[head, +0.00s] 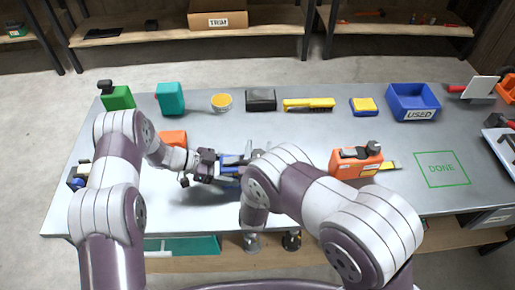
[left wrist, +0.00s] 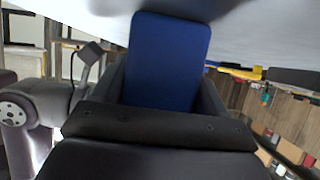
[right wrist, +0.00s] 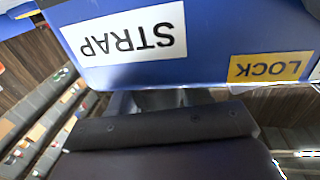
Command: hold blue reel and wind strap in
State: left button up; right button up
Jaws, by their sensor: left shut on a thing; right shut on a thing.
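The blue reel (head: 229,171) is near the front middle of the bench, largely covered by my grippers. My left gripper (head: 212,167) reaches it from the left. In the left wrist view its fingers are shut on a flat blue part of the reel (left wrist: 168,60). My right gripper (head: 248,157) is at the reel's right side. In the right wrist view the reel (right wrist: 215,45) shows an upside-down STRAP label (right wrist: 130,35) and a yellow LOCK label (right wrist: 268,66). The right fingers are shut on a grey part beside it, mostly hidden. The strap itself cannot be made out.
An orange tool (head: 355,162) with a yellow strip lies right of my right gripper. An orange block (head: 173,138) is at the left. A blue USED bin (head: 414,100) and several small items line the back. The green DONE square (head: 442,169) is empty.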

jog(key=shift+d+m+g+h, duration=0.1)
jog(key=shift+m+g+h, duration=0.2)
jog(key=shift+m+h, duration=1)
jog(key=shift+h, duration=0.3)
jog(key=o, duration=0.7)
jog(key=shift+s, duration=0.15)
